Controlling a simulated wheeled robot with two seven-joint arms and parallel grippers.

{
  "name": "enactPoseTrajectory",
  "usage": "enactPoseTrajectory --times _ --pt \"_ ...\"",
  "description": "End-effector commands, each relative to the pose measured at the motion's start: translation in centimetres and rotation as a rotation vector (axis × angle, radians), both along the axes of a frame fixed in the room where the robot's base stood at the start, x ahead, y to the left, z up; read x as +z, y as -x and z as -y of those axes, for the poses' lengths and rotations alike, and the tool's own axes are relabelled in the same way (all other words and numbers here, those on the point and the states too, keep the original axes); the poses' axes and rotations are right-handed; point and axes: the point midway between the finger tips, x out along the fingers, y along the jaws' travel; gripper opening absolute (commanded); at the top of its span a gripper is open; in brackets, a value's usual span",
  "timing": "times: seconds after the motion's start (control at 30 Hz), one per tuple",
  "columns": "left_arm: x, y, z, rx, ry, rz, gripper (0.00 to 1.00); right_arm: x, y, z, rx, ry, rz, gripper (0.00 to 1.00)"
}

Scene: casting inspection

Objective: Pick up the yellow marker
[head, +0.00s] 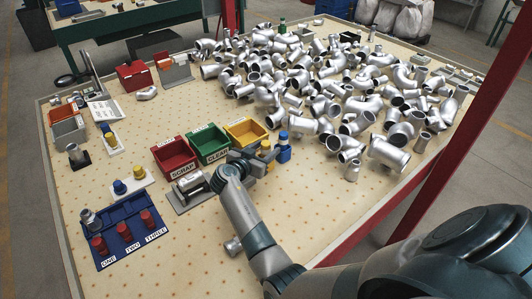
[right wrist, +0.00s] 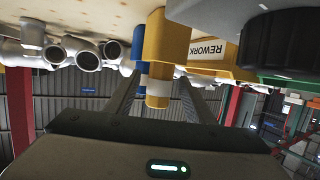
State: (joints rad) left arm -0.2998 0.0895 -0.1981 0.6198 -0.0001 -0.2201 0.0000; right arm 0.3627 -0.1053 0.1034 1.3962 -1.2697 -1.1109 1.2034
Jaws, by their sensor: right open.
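The yellow marker (head: 266,149) stands upright on the table, right of the yellow bin. In the right wrist view the yellow marker (right wrist: 166,45) appears large, in line with the space between my fingers. My right gripper (head: 262,158) is open, with its fingers level and reaching to the marker; the wrist view shows both fingers (right wrist: 158,98) apart. I cannot tell whether they touch it. The blue marker (head: 284,150) stands close beside the yellow one, and in the wrist view it (right wrist: 138,47) is partly behind it. My left gripper is not in view.
Red (head: 176,158), green (head: 210,146) and yellow (head: 245,132) labelled bins stand left of the gripper. A metal part on a grey stand (head: 183,205) is near my wrist. Loose pipe fittings (head: 330,95) crowd the back and right. The front table area is mostly clear.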

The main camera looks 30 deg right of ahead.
Motion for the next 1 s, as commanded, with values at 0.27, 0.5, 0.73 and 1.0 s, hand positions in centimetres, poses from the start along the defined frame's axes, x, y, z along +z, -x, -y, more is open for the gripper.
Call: enactPoseTrajectory --times 0.27,0.5,0.73,1.0 --pt "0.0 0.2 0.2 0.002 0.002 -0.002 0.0 0.0 0.0 0.0 0.0 0.0 0.0 0.25" --pt "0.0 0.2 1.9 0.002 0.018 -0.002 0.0 0.1 0.0 0.0 0.0 0.001 0.0 0.04" --pt "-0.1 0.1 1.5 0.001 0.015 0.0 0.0 0.4 0.0 0.0 -0.001 0.0 0.002 0.04" --pt "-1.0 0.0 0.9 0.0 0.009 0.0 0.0 3.2 -0.1 0.1 -0.002 -0.001 0.006 0.04"
